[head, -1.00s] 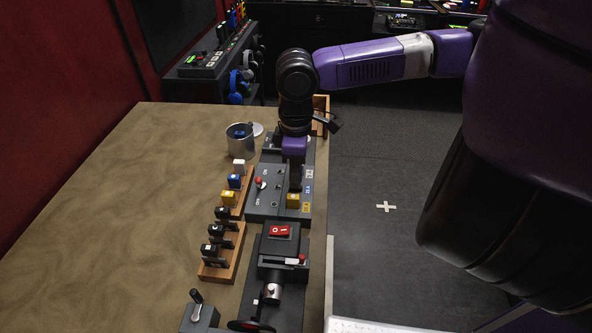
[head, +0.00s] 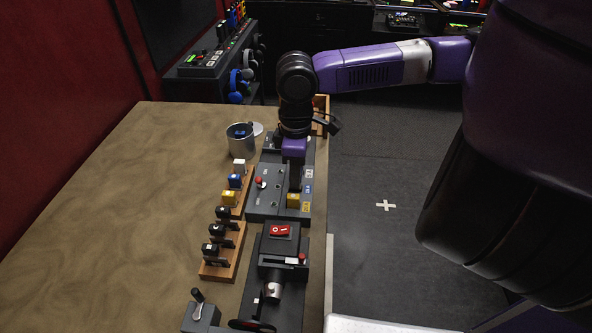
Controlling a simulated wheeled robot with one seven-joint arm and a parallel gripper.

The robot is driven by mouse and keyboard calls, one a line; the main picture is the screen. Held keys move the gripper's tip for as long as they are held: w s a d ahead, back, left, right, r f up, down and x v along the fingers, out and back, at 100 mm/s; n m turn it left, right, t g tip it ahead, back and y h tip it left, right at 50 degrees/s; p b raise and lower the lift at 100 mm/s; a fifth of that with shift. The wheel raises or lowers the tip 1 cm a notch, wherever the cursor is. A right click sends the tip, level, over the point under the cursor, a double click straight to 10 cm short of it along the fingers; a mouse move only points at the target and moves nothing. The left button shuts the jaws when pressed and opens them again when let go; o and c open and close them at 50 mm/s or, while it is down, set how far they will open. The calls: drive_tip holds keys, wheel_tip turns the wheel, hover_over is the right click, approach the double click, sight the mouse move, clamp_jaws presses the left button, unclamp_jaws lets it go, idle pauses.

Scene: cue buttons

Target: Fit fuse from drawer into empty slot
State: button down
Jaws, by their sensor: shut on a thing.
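My gripper (head: 295,187) points down over the right side of the grey fuse panel (head: 262,206). It is shut on a fuse, which the fingers and wrist hide almost wholly. I cannot tell its colour or whether it touches a slot. Small labels line the panel's right edge. An open wooden drawer or box (head: 322,103) shows partly behind my wrist; its inside is hidden.
A black-block rack (head: 222,270), a metal cup (head: 240,141) and a red-switch unit (head: 281,231) stand near. The table's left side is clear.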

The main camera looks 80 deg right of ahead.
drive_tip(key=shift+f+b, duration=0.4)
drive_tip(key=shift+f, duration=0.8)
idle(1.2)
drive_tip(key=c, duration=1.3)
unclamp_jaws()
drive_tip(key=shift+o, duration=0.2)
drive_tip(key=shift+o, duration=0.6)
drive_tip(key=shift+r, duration=0.15)
drive_tip(key=shift+r+p, duration=3.35)
drive_tip(key=shift+r, duration=0.05)
